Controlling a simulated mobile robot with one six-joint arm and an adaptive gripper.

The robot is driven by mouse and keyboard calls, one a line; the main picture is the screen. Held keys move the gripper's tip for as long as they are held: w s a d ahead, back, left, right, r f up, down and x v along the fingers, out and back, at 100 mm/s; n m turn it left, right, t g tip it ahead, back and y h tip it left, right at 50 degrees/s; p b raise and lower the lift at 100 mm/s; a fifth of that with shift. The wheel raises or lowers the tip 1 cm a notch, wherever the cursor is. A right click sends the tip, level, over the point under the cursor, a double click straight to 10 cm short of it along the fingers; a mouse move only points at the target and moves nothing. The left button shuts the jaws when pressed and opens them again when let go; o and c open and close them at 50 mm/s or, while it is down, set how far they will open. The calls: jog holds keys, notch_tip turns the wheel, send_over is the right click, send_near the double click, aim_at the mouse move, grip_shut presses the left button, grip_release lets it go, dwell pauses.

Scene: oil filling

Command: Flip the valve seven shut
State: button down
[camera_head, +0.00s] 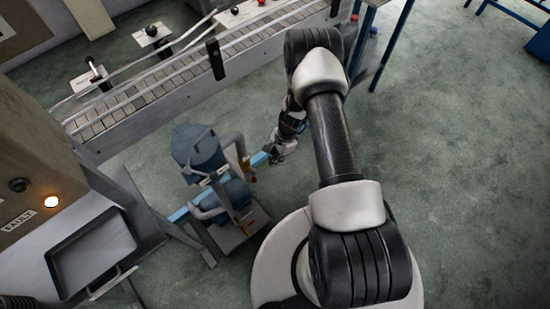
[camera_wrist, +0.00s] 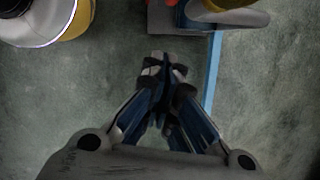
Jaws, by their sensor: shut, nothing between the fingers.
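My gripper (camera_head: 271,156) is low beside the blue pump unit (camera_head: 198,150), at its right side in the head view. The wrist view shows its two fingers (camera_wrist: 163,75) closed together with nothing between them. A yellow and red part (camera_head: 247,168), possibly a valve handle, stands on the unit's pipework just left of my gripper. In the wrist view a small orange-red part (camera_wrist: 178,13) shows at the top edge, apart from the fingertips and partly cut off. I cannot read any number, so I cannot tell which part is valve seven or how it is set.
A conveyor (camera_head: 150,93) runs across the upper left. A cabinet with a lit orange FAULT lamp (camera_head: 51,201) and a grey tray (camera_head: 92,256) stand at the left. A blue bar (camera_wrist: 213,75) runs beside the fingers. The floor (camera_head: 460,170) at right is clear.

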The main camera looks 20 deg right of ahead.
aim_at(254, 177)
jog(key=a+f+b, duration=0.1)
jog(key=a+f, duration=0.4)
jog(key=shift+s+a+f+b, duration=0.2)
jog(key=shift+s+f+b, duration=0.1)
jog(key=shift+f, duration=0.05)
